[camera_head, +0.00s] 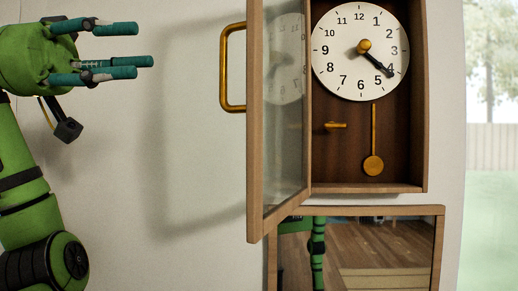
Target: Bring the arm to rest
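My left gripper (142,46) is at the upper left, on a green arm coming in from the left. Its teal fingers point right and are spread apart, with nothing between them. It is apart from the wooden wall clock (418,140), and a stretch of bare wall shows between the fingertips and the clock door's brass handle (225,70). The glass door (256,130) stands swung open to the left. My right gripper is not in view.
Inside the clock are a white dial (345,30), a brass pendulum (373,165) and a small brass key-like piece (335,125). Below hangs a wood-framed mirror (390,250) reflecting a floor and a green arm part. A window (490,130) is at the right.

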